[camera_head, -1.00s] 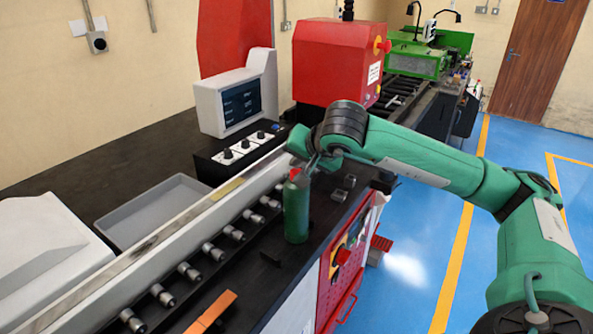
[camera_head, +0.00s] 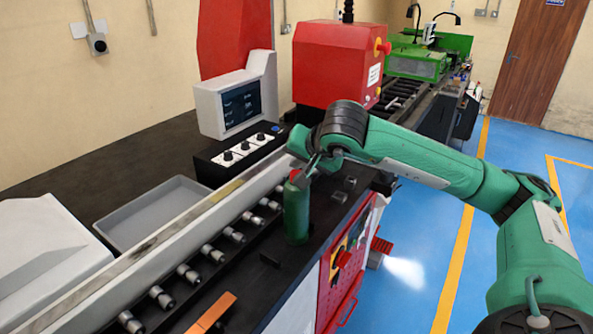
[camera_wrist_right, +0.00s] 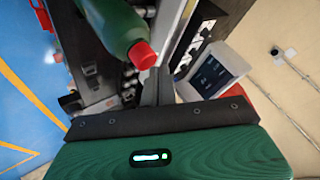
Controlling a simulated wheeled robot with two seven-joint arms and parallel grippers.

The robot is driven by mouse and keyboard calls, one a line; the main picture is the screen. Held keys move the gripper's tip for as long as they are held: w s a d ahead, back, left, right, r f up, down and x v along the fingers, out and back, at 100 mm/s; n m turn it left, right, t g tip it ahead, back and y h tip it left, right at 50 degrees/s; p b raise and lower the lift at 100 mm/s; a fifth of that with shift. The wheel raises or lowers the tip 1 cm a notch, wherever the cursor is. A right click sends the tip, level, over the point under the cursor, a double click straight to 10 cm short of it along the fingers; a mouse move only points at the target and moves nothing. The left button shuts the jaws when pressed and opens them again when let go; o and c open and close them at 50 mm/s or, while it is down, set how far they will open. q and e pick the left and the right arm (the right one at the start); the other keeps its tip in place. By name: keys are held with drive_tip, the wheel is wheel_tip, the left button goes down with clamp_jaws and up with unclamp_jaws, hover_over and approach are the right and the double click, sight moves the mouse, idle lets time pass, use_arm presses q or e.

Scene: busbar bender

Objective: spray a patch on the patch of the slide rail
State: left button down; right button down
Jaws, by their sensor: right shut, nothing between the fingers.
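A green spray bottle (camera_head: 296,213) with a red cap (camera_head: 293,176) stands upright on the black bench top. In the right wrist view the bottle (camera_wrist_right: 112,22) and its red cap (camera_wrist_right: 142,55) are close beside my fingers. My right gripper (camera_head: 307,177) is at the cap, its fingers (camera_wrist_right: 155,88) shut with nothing between them. I cannot tell whether they touch the cap. The long pale slide rail (camera_head: 150,249) runs diagonally behind the bottle. A yellowish patch (camera_head: 227,190) shows on its top, left of the bottle. My left gripper is not in view.
A row of metal knobs (camera_head: 235,235) lines the rail's near side. A grey tray (camera_head: 118,243) lies behind it. A monitor (camera_head: 238,102), a black control box (camera_head: 240,151) and a red machine head (camera_head: 335,62) stand beyond. An orange block (camera_head: 212,313) lies in front.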

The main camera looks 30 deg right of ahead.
drive_tip(key=shift+r, duration=0.5)
drive_tip(key=shift+r, duration=0.1)
wheel_tip(320, 180, up, 6)
drive_tip(key=p, duration=0.3)
idle(0.7)
